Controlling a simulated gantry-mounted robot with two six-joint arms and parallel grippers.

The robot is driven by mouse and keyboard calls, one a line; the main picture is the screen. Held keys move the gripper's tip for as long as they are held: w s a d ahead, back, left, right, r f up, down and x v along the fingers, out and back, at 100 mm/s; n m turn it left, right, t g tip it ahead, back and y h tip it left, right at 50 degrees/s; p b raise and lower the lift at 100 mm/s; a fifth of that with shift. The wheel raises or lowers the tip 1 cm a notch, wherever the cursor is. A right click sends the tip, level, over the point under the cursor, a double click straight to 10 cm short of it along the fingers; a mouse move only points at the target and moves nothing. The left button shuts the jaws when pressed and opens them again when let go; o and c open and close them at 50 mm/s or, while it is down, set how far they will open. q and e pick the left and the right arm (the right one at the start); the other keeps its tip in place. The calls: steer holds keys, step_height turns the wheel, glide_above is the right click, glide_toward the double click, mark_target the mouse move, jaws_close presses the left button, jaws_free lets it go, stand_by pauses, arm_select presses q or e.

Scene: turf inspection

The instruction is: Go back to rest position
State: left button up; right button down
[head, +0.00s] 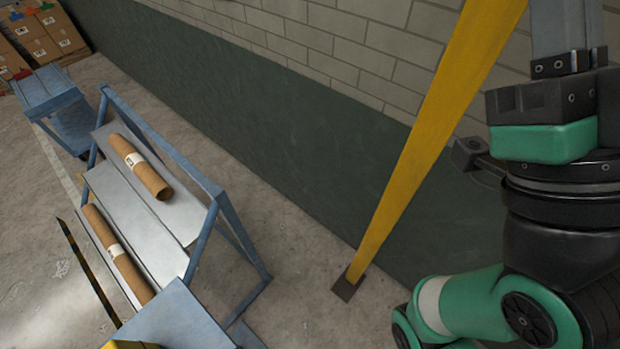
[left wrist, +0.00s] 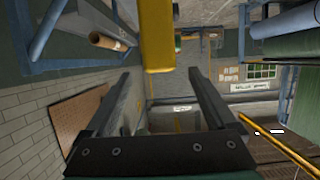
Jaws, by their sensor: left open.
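My left gripper (left wrist: 158,80) shows in the left wrist view, its two long dark fingers spread wide apart. It is open, with nothing between the fingers. In the head view an arm with green and black links stands at the right edge. I take it as my right arm; its gripper (head: 566,28) points up, and its fingertips are cut off by the top edge. I cannot tell whether its jaws are open, and no held thing shows.
A blue rack (head: 215,190) at left holds two brown rolls, an upper roll (head: 150,175) and a lower roll (head: 118,250). A yellow post (head: 430,140) stands before the brick wall (head: 335,45). A blue cart (head: 70,120) and boxes (head: 48,38) are behind. Bare floor lies between rack and post.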

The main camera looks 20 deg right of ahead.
arm_select(q)
steer(key=v, duration=0.3)
steer(key=shift+d+r, duration=0.1)
steer(key=w+d+r+t+p, duration=0.1)
steer(key=w+r+t+p, duration=0.15)
steer(key=w+r, duration=0.65)
steer(key=w+d+r+t+p, duration=0.15)
steer(key=w+r+t, duration=0.3)
steer(key=r, duration=0.85)
steer(key=w+d+r+t+h+p, duration=0.1)
steer(key=w+d+r+t, duration=0.15)
steer(key=r, duration=0.85)
steer(key=w+d+r+t+p, duration=0.1)
steer(key=w+d+r+t, duration=0.15)
steer(key=r, duration=0.75)
steer(key=s+d+r+m+t+h, duration=0.2)
steer(key=s+d+r+m+h, duration=0.1)
steer(key=r, duration=0.8)
steer(key=s+d+r+m+t+h+p, duration=0.1)
steer(key=s+d+r+m+t+h, duration=0.1)
steer(key=d+r+h, duration=0.4)
steer(key=shift+s+d+r+m, duration=0.4)
steer(key=shift+s+r+m, duration=0.35)
steer(key=shift+r+m, duration=1.2)
